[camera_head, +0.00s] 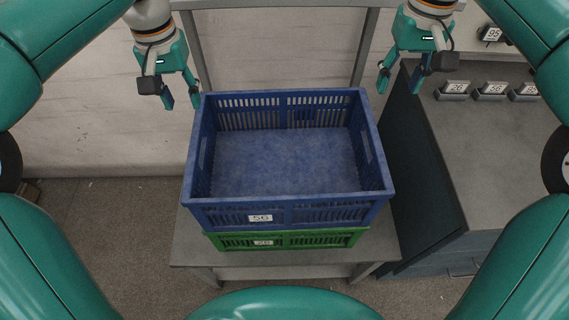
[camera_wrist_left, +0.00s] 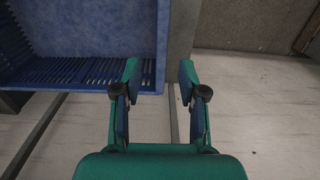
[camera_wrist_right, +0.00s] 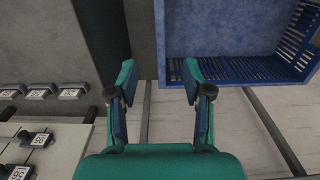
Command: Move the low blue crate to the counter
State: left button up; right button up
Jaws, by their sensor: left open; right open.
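The low blue crate (camera_head: 285,212) is empty and sits on top of a green crate (camera_head: 310,239) on a grey stand (camera_head: 385,240). It carries a label reading 56. It also shows in the left wrist view (camera_wrist_left: 85,25) and the right wrist view (camera_wrist_right: 230,28). My left gripper (camera_head: 182,104) is open and empty beside the crate's far left corner; it also shows in the left wrist view (camera_wrist_left: 158,75). My right gripper (camera_head: 398,92) is open and empty beyond its far right corner; it also shows in the right wrist view (camera_wrist_right: 160,75). The grey counter (camera_head: 490,150) stands at the right.
Several small numbered blocks (camera_head: 490,90) stand in a row on the counter's far part. Another labelled device (camera_head: 491,36) is behind them. The near counter top is clear. Stand uprights (camera_head: 366,45) rise behind the crate. A pale wall (camera_head: 80,110) is at the back.

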aim_at(203, 150)
pick_arm(q)
notch_tip(203, 150, down, 17)
pick_arm(e)
notch_tip(203, 150, down, 17)
pick_arm(q)
jog(key=c, duration=0.7)
pick_arm(e)
jog(key=c, duration=0.7)
pick_arm(q)
grip_shut()
pick_arm(e)
grip_shut()
jog(key=shift+w+r, duration=0.1)
